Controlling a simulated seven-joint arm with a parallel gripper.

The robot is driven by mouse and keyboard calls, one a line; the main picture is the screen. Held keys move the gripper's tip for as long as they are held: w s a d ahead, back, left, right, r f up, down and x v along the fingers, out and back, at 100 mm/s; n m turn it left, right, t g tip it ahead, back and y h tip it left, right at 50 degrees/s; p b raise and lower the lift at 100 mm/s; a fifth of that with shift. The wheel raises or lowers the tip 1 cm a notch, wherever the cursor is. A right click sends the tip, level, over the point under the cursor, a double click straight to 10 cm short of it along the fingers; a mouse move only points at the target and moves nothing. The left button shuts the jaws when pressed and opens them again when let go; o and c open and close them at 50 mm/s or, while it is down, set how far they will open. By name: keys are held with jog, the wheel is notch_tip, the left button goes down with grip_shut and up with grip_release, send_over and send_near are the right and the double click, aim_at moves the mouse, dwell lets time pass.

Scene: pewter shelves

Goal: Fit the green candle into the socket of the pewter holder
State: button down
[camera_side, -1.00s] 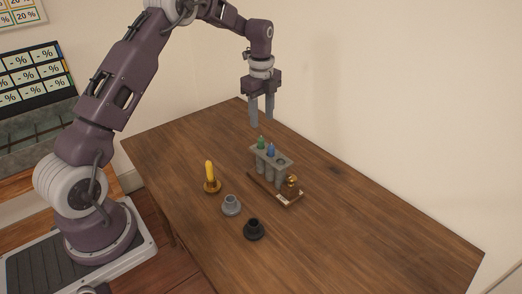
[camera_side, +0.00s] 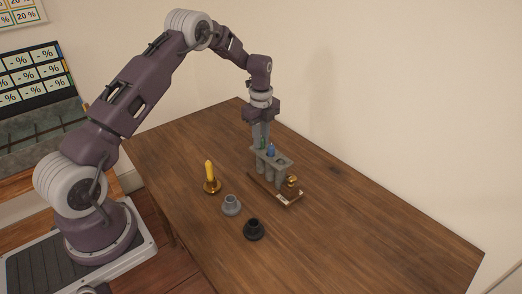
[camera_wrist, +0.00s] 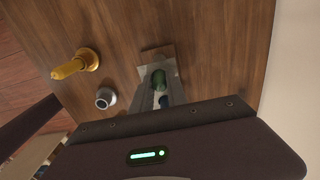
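The green candle (camera_side: 262,143) stands upright in the left end of a grey rack (camera_side: 284,163); its top also shows in the wrist view (camera_wrist: 158,79). My gripper (camera_side: 261,140) points down, with its fingertips at the green candle just above the rack. In the wrist view its fingers lie on both sides of the candle; I cannot tell whether they press on it. The pewter holder (camera_side: 231,206), a grey round base with an open socket, stands empty on the table; it also shows in the wrist view (camera_wrist: 105,98).
A blue candle (camera_side: 270,150) stands in the rack close beside the green one. A brass holder (camera_side: 212,186) carries a yellow candle (camera_side: 210,170). A black holder (camera_side: 254,229) stands in front. A small brown-and-gold object (camera_side: 292,186) sits at the rack's right end. The table's right side is clear.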

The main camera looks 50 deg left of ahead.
jog(key=shift+r, duration=0.1)
jog(key=r, duration=0.6)
jog(key=s+r, duration=0.1)
jog(key=r, duration=0.2)
jog(key=shift+d+r, duration=0.15)
jog(key=s+d+f, duration=0.1)
jog(key=s+d, duration=0.2)
jog(key=s, duration=0.5)
jog(key=s+d+f, duration=0.2)
jog(key=s+d, duration=0.1)
jog(key=s, duration=0.4)
send_over(231, 204)
jog(key=w+a, duration=0.1)
jog(key=a, duration=0.1)
notch_tip(231, 204, down, 10)
jog(key=shift+d, duration=0.1)
jog(key=shift+f, duration=0.15)
jog(key=c, duration=1.3)
grip_release()
